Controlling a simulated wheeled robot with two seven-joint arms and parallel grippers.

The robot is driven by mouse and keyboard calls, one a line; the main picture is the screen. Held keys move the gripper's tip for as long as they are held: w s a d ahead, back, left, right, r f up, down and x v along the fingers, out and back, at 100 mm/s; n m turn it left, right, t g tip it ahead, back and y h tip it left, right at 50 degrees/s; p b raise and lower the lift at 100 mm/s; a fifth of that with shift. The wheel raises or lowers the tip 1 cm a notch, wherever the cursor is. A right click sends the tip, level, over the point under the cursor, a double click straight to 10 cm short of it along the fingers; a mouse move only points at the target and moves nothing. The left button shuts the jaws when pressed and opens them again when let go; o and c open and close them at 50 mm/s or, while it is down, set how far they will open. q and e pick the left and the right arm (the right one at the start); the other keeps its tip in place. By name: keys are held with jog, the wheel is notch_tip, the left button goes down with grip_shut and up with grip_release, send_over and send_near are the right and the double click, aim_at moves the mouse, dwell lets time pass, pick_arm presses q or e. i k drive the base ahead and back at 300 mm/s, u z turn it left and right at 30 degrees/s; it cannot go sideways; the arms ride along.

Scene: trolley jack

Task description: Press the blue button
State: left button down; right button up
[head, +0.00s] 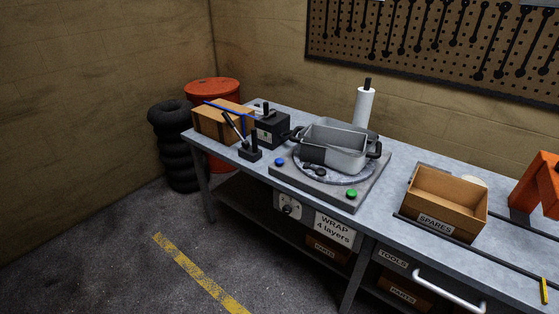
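The blue button (279,161) sits on the near left corner of a grey square base plate (333,198) on the workbench. A green button (351,194) sits on the near right part of the same plate. Between and behind them is a round turntable (308,176) carrying a grey metal tray (348,157) with black handles. Nothing covers the blue button in the head view. Neither of my grippers shows in the head view.
A black lever box (251,155) stands just left of the blue button, with a cardboard box (215,125) and a black box (270,130) behind. A white roll (363,108) stands behind the tray. A SPARES bin (440,213) is at right. Floor before the bench is clear.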

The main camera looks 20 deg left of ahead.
aim_at(278, 162)
jog(key=u, duration=1.75)
jog(key=i, duration=1.3)
jog(key=z, duration=3.15)
